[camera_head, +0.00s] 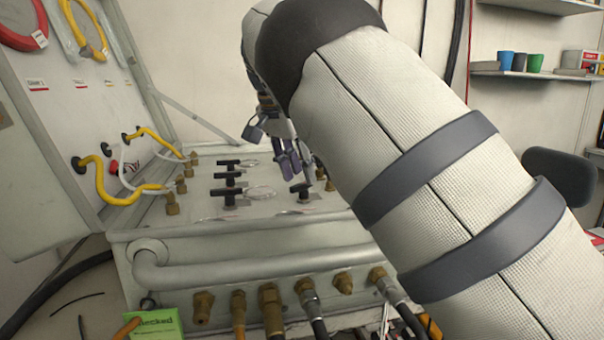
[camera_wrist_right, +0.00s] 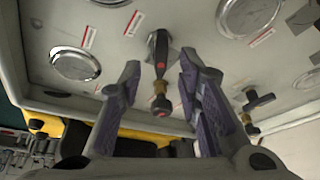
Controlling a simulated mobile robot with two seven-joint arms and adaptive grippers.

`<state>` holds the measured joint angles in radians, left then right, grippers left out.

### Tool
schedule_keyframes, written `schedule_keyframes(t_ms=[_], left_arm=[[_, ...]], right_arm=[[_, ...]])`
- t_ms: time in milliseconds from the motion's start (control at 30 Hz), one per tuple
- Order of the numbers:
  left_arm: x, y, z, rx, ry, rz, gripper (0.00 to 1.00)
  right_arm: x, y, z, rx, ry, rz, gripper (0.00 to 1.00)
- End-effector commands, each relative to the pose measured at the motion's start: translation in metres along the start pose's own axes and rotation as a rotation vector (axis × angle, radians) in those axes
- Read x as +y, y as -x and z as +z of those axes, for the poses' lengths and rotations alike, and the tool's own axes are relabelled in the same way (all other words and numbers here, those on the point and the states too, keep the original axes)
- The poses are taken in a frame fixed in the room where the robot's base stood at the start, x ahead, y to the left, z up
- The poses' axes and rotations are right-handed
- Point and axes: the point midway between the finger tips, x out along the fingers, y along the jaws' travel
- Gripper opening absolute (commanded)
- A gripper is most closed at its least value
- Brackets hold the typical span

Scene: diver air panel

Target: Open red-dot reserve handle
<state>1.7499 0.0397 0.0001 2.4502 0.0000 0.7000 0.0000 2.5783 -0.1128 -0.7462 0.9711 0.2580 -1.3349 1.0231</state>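The black reserve handle with a red dot (camera_wrist_right: 158,50) shows in the right wrist view, on the pale panel (camera_wrist_right: 112,35) with a brass fitting (camera_wrist_right: 160,104) in line with it. My right gripper (camera_wrist_right: 160,76) is open, with one dark purple finger on each side of this handle and a gap to each. In the head view my right gripper (camera_head: 274,150) hangs over the panel top (camera_head: 270,215), partly hidden by my own arm. A black handle (camera_head: 301,190) stands just below it; its red dot cannot be made out there. My left gripper is not in view.
Other black handles (camera_head: 230,195) stand in a row left of the gripper. Another handle (camera_wrist_right: 258,100) is right of the fingers in the wrist view, near round gauges (camera_wrist_right: 75,64). Yellow hoses (camera_head: 118,190) curve at the left. Brass fittings (camera_head: 270,305) line the front.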

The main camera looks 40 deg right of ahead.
Motion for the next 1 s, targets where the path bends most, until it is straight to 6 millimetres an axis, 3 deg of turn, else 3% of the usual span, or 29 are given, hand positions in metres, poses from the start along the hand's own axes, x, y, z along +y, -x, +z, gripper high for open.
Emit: schedule_keyframes(t_ms=[133,400,567,1000], left_arm=[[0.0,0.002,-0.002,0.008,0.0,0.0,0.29],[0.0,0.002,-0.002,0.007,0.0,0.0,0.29],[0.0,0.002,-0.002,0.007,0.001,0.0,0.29],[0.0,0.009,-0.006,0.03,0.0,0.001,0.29]], right_arm=[[0.0,-0.014,0.0,-0.001,-0.001,-0.001,0.31],[0.0,-0.018,0.0,-0.001,-0.001,-0.001,0.31],[0.0,-0.018,0.0,-0.001,-0.001,-0.001,0.0],[0.001,-0.015,-0.001,-0.005,0.044,-0.023,0.0]])
